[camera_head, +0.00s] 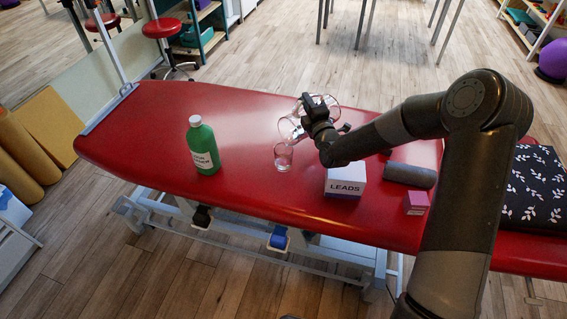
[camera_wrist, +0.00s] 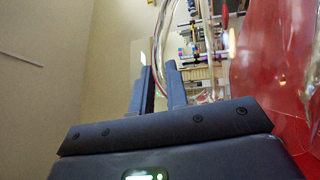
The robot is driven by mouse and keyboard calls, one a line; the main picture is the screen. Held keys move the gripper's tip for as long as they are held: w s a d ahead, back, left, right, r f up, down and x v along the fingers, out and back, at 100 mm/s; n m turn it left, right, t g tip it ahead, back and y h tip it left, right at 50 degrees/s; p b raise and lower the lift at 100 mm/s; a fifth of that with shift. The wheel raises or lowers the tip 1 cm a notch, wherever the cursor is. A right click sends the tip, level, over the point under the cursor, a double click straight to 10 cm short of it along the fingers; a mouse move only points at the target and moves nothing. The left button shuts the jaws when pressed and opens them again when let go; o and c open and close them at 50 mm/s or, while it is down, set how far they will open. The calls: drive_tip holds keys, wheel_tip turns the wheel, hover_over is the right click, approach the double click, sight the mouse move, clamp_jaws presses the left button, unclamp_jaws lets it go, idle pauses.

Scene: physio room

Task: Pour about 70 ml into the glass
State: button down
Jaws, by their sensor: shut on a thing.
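A clear jug (camera_head: 289,129) is held up by my gripper (camera_head: 315,112) above the red treatment table. It is tipped over, with its lower left end close above a small clear glass (camera_head: 283,156). The glass stands upright on the table. I cannot tell how much liquid is in either, or whether any is flowing. In the wrist view my gripper's fingers (camera_wrist: 158,75) are close together, and clear curved edges of the jug (camera_wrist: 216,60) show beyond them. The grip itself is partly hidden.
On the red table (camera_head: 140,122) a green bottle (camera_head: 203,147) stands left of the glass. A white LEADS box (camera_head: 345,182), a grey roll (camera_head: 410,175), a small pink box (camera_head: 416,203) and a patterned dark cushion (camera_head: 535,190) lie to the right. The table's left end is clear.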

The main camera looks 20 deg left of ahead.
sight(320, 97)
drive_tip(key=shift+s+a+r, duration=0.15)
drive_tip(key=shift+r, duration=0.1)
idle(0.3)
drive_tip(key=w+d+m, duration=0.2)
drive_tip(key=w, duration=0.1)
drive_tip(key=w+d+m+h, duration=0.1)
drive_tip(key=shift+w+f+g, duration=0.4)
drive_tip(key=shift+w+d+f+m+b, duration=0.3)
drive_tip(key=shift+w+d+f+m, duration=0.05)
drive_tip(key=shift+w+f+m, duration=0.4)
drive_tip(key=shift+s, duration=0.1)
drive_tip(key=shift+f, duration=0.1)
idle(1.1)
